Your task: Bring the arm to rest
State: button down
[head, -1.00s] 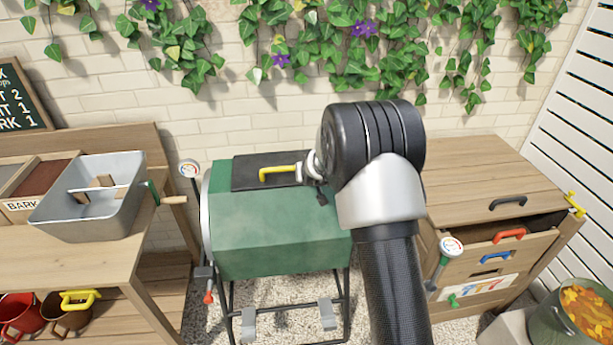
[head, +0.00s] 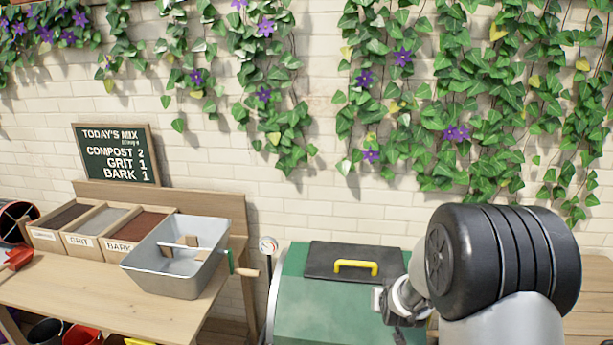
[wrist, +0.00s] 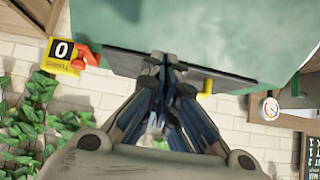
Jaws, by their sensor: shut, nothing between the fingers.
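My gripper shows in the wrist view (wrist: 165,62), with its fingertips together and nothing between them. It is in front of the green drum (wrist: 190,30), whose dark hatch (wrist: 215,80) and yellow handle (wrist: 207,88) lie just beyond the fingertips; I cannot tell whether they touch. In the head view my arm's black and silver joint (head: 505,265) stands at the lower right, over the right part of the green drum (head: 325,310). The fingers are hidden there. The dark hatch (head: 318,262) with its yellow handle (head: 356,267) lies flat on top of the drum.
A wooden bench (head: 80,300) on the left bears a grey metal tub (head: 165,280) and bins of compost, grit and bark. A gauge (head: 268,246) stands beside the drum. A chalkboard (head: 117,155) reads compost 2, grit 1, bark 1. Ivy (head: 430,100) hangs on the brick wall.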

jog(key=s+a+r+n+g+y, duration=0.1)
jog(key=s+a+r, duration=0.2)
jog(key=s+r, duration=0.45)
jog(key=s+a+r+g, duration=0.1)
jog(key=s+a+r, duration=0.2)
jog(key=s+r, duration=0.45)
jog(key=s+a+r+g, duration=0.1)
jog(key=s, duration=1.1)
jog(key=s+a+r+n+g, duration=0.1)
jog(key=s+a, duration=0.1)
jog(key=s, duration=0.9)
jog(key=shift+s+r+g+y, duration=0.3)
jog(key=shift+s+r+g, duration=0.05)
jog(key=shift+r+g, duration=0.05)
